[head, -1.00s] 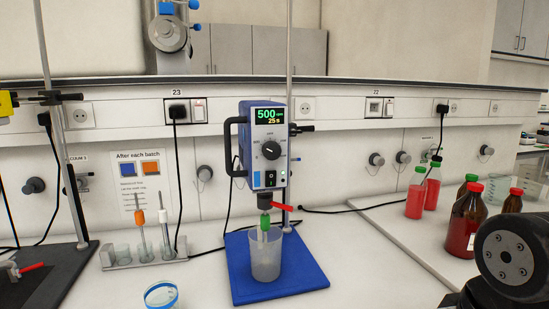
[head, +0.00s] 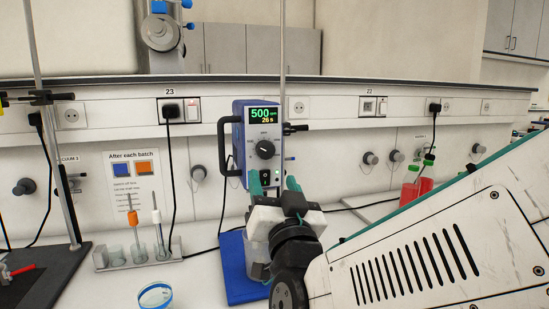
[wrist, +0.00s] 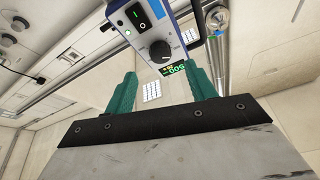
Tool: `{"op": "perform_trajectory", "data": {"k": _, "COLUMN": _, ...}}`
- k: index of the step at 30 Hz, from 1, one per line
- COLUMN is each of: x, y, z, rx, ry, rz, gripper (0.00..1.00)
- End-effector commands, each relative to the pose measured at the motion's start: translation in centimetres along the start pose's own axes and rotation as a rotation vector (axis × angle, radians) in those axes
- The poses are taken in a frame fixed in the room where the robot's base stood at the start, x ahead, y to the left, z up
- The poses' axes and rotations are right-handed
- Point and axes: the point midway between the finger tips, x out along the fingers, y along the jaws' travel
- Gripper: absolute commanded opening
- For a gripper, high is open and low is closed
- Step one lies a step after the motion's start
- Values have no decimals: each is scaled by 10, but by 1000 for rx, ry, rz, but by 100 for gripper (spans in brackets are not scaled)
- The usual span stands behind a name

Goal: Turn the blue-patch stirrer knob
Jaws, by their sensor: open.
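The overhead stirrer (head: 240,140) has a blue and grey housing and stands over a blue patch (head: 232,262). Its black round knob (head: 265,149) sits below a display reading 500 and 26 s. The knob also shows in the wrist view (wrist: 160,51), beyond and roughly between my fingers, with a white pointer mark. My gripper (head: 273,184) is open and empty, its green fingers just below the knob in the head view. The fingers show apart in the wrist view (wrist: 163,75) and do not appear to touch the knob. My gripper hides most of the beaker (head: 252,258).
A black side handle (head: 223,150) and a power switch (head: 265,176) are on the stirrer.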

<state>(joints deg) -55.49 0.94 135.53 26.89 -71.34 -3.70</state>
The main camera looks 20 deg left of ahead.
Motion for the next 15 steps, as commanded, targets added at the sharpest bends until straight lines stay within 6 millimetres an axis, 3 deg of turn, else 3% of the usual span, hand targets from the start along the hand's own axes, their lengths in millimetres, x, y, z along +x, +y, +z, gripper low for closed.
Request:
{"op": "perform_trajectory", "data": {"k": 5, "x": 14, "y": 1, "z": -5, "rx": -3, "ry": 26, "rz": 3, "gripper": 56}}
{"op": "perform_trajectory", "data": {"k": 15, "x": 66, "y": 1, "z": -6, "rx": -2, "ry": 24, "rz": 3, "gripper": 56}}
